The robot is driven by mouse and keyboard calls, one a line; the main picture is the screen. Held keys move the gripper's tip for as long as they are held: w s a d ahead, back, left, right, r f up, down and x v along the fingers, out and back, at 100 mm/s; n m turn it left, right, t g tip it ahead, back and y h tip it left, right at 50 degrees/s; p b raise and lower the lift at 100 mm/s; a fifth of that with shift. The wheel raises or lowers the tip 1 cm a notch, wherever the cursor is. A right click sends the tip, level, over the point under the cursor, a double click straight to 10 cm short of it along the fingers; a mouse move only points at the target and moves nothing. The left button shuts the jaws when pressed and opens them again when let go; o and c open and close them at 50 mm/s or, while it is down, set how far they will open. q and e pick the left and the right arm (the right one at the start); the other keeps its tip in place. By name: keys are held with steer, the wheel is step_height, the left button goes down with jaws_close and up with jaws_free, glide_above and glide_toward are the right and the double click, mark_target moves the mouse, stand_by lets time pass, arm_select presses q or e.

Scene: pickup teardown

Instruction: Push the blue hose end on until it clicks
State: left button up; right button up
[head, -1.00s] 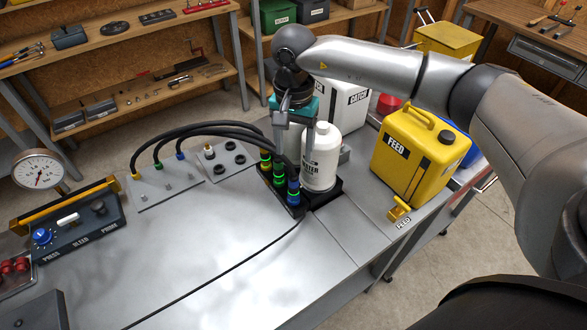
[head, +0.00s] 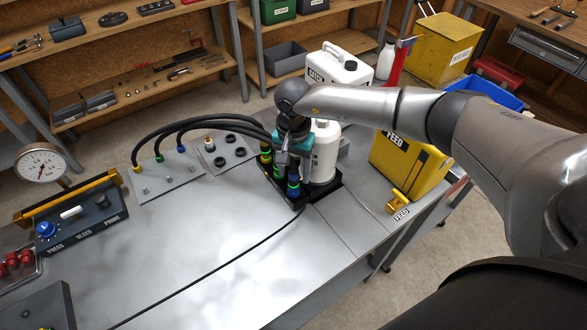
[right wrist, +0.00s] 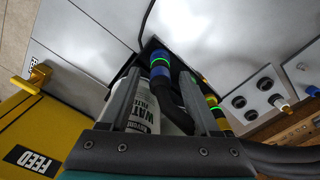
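The blue hose end (head: 293,188) stands at the front of a black block (head: 325,190) on the bench, with a green band around it. It also shows in the right wrist view (right wrist: 160,70), its black hose bending away. I cannot tell whether it is fully seated. Green (head: 279,172) and yellow (head: 266,155) hose ends stand in the same row behind it. My right gripper (head: 293,166) points down just above the blue end. Its fingers (right wrist: 160,80) are apart, with the blue end showing beyond and between the tips; contact is unclear. My left gripper is out of view.
The yellow FEED can (head: 405,165) is to the right. Black hoses (head: 190,122) arch left to a plate (head: 165,188).

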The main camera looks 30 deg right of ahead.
jaws_close()
stand_by(0.3)
steer(key=c, duration=0.6)
jaws_free()
jaws_close()
steer(key=shift+r, duration=0.3)
steer(key=shift+r+p, duration=0.6)
steer(key=shift+r, duration=0.1)
steer(key=shift+r, duration=0.1)
stand_by(0.4)
